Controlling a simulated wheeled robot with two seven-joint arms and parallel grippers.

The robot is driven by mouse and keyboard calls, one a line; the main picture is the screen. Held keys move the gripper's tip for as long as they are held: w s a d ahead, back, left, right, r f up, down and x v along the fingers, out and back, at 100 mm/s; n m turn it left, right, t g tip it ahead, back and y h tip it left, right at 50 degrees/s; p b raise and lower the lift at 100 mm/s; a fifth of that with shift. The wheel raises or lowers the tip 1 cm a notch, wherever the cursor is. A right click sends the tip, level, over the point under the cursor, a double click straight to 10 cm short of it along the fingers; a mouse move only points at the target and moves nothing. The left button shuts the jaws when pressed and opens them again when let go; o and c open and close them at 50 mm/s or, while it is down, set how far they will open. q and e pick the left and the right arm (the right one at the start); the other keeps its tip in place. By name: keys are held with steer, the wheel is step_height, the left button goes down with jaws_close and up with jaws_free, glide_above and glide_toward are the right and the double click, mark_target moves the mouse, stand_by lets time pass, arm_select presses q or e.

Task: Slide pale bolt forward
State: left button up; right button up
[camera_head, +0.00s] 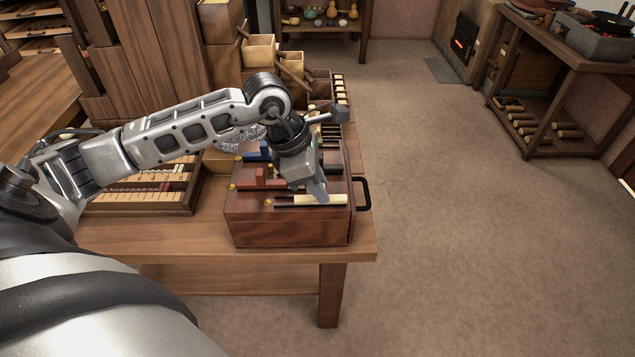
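A reddish-brown wooden box (287,232) sits near the table's front right corner. Coloured bolts lie in slots across its top. The pale bolt (336,200) lies in the slot nearest the front, toward its right part, with a dark strip of slot showing to its left. A red bolt (262,179) and a blue bolt (257,153) lie in slots behind it. My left gripper (319,196) points down with its fingertips at the pale bolt. They overlap it in the picture; I cannot tell whether they touch or grip it. My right gripper is not in view.
The wooden table (185,246) carries a tray of small pieces (148,199) left of the box. A black handle (364,193) sticks out of the box's right side. Wooden bins (259,52) stand behind. Open floor lies right of the table.

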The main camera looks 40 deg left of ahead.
arm_select(q)
steer(key=o, duration=0.3)
steer(key=shift+w+d, duration=0.15)
steer(key=shift+r, duration=0.15)
steer(key=v, duration=1.5)
steer(key=shift+r, duration=0.35)
